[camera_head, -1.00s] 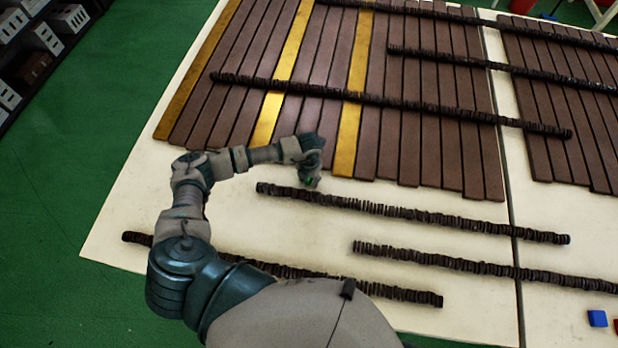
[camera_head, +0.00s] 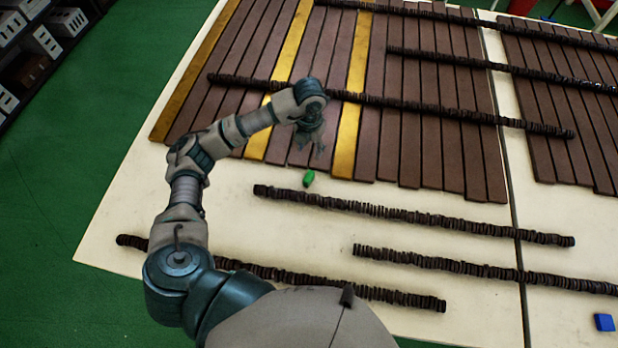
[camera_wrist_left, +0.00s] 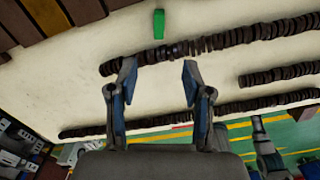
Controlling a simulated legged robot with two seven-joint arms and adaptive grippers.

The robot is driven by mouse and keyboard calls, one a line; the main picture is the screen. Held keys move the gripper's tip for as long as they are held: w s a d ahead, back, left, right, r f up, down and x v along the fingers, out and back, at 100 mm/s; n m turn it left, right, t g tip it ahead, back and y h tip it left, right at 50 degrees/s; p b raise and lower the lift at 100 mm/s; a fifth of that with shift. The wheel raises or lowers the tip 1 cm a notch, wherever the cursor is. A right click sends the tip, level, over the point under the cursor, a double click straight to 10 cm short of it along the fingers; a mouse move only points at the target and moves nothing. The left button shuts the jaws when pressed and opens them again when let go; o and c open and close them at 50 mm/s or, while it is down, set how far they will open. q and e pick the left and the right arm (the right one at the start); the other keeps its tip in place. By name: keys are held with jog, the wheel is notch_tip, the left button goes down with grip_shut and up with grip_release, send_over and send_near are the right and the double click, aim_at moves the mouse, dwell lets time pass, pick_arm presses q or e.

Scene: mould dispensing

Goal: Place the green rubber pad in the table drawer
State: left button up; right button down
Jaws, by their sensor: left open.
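The green rubber pad (camera_head: 308,178) lies on the cream tabletop (camera_head: 225,215), between the brown planks and a row of dark discs. My left gripper (camera_head: 311,150) is open and empty above the front ends of the planks, a little apart from the pad. In the left wrist view the pad (camera_wrist_left: 158,23) shows at the top, beyond the spread fingertips of my left gripper (camera_wrist_left: 158,76). No table drawer can be made out in these views. My right gripper is out of view.
Brown planks (camera_head: 425,140) with yellow strips among them cover the table's far part. Long rows of dark discs (camera_head: 410,217) lie across the planks and the bare tabletop. A blue block (camera_head: 604,322) sits at the right. Shelves (camera_head: 25,70) stand at the far left.

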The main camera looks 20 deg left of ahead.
pick_arm(q)
send_over(308, 176)
jog(key=f, duration=1.1)
jog(key=shift+w+f, duration=0.15)
jog(key=shift+w, duration=0.15)
jog(key=shift+s+f, duration=0.15)
jog(key=shift+f, duration=1.25)
jog(key=shift+s+f, duration=0.1)
jog(key=shift+f, duration=1.25)
grip_shut()
